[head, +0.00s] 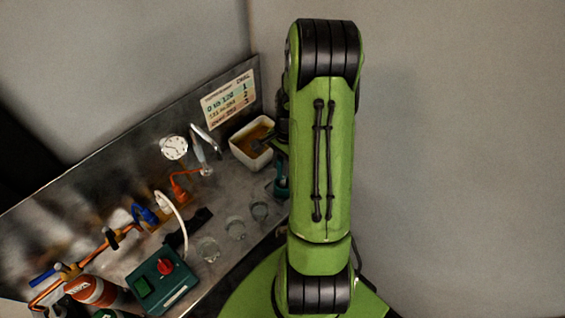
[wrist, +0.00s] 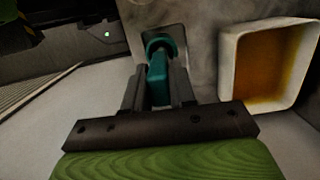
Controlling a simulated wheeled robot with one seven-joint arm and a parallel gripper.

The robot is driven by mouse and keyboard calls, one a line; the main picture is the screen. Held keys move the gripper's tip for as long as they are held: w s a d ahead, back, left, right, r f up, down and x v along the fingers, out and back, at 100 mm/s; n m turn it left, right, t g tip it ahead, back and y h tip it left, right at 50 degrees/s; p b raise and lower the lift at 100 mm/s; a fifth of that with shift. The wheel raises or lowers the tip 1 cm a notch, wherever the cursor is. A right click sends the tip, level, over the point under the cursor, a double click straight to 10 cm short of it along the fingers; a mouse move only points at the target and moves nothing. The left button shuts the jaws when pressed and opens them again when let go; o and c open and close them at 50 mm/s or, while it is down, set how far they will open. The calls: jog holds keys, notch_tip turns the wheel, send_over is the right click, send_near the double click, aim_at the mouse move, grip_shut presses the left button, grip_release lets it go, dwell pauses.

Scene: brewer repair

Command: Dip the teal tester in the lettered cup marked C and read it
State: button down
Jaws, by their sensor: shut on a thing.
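In the wrist view my gripper (wrist: 157,88) is shut on the teal tester (wrist: 157,72). The tester's rounded teal top is in front of a square grey plate or recess; I cannot tell whether it touches it. In the head view the tester (head: 281,186) shows as a teal bit at the left edge of my arm, which hides most of it and the gripper. Three small clear cups stand in a row on the bench: a near one (head: 208,250), a middle one (head: 236,228) and a far one (head: 260,210). Their letters are not readable.
A white basin (head: 236,151) with amber liquid is at the bench's far end; it also shows at right in the wrist view (wrist: 228,70). A chart (head: 230,98), a gauge (head: 174,148), pipes, a green box with a red knob (head: 165,266) and a red cylinder (head: 88,290) line the bench.

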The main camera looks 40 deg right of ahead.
jog(key=shift+f+b, duration=0.4)
jog(key=shift+f, duration=0.05)
dwell(0.3)
jog(key=shift+c, duration=1.4)
grip_release()
notch_tip(320, 180, up, 7)
jog(key=p, duration=0.5)
jog(key=shift+r+p, duration=0.15)
jog(key=shift+p, duration=0.2)
